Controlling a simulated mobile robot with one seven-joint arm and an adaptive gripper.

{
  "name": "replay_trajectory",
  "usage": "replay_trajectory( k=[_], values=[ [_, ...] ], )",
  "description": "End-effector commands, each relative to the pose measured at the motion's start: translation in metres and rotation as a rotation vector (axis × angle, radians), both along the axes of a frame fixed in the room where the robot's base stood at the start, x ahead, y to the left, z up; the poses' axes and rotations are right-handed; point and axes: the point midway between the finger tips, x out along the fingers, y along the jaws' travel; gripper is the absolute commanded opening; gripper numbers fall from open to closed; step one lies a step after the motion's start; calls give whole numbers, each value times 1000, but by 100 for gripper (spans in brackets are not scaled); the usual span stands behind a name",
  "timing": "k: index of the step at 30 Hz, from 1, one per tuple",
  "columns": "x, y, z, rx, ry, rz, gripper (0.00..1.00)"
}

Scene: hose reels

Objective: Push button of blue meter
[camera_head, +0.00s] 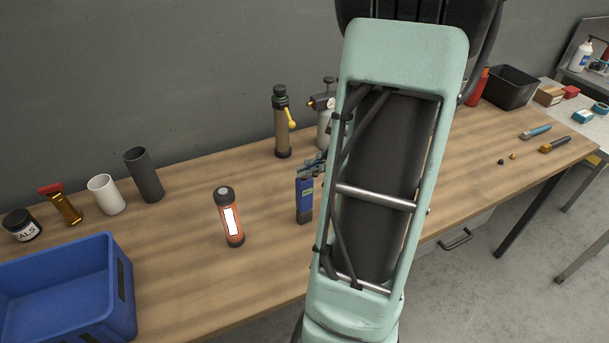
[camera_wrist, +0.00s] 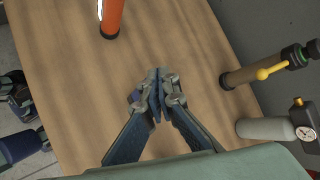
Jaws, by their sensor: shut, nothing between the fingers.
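The blue meter (camera_head: 304,205) stands upright on the wooden table in the head view, with a small greenish display near its top. My gripper (camera_head: 307,170) is at the meter's top end, its fingers just above or against it; I cannot tell whether they touch. In the wrist view my gripper (camera_wrist: 158,78) is shut with nothing between its fingers. The meter is mostly hidden behind the fingers there; only a small bluish edge shows beside them. The button cannot be made out in either view.
An orange flashlight (camera_head: 229,217) stands left of the meter. Behind are a brown cylinder with a yellow lever (camera_head: 282,125) and a grey bottle with a gauge (camera_head: 325,128). A blue bin (camera_head: 70,285) sits front left. My arm covers the table's middle right.

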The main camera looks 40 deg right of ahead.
Motion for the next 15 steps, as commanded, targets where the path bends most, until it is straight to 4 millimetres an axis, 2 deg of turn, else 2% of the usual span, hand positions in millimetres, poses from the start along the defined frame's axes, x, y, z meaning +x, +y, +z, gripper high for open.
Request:
replay_trajectory(
  k=[6,15],
  values=[
    [0,0,-9,-1,0,1,0],
    [0,0,-8,0,1,1,0]
  ],
)
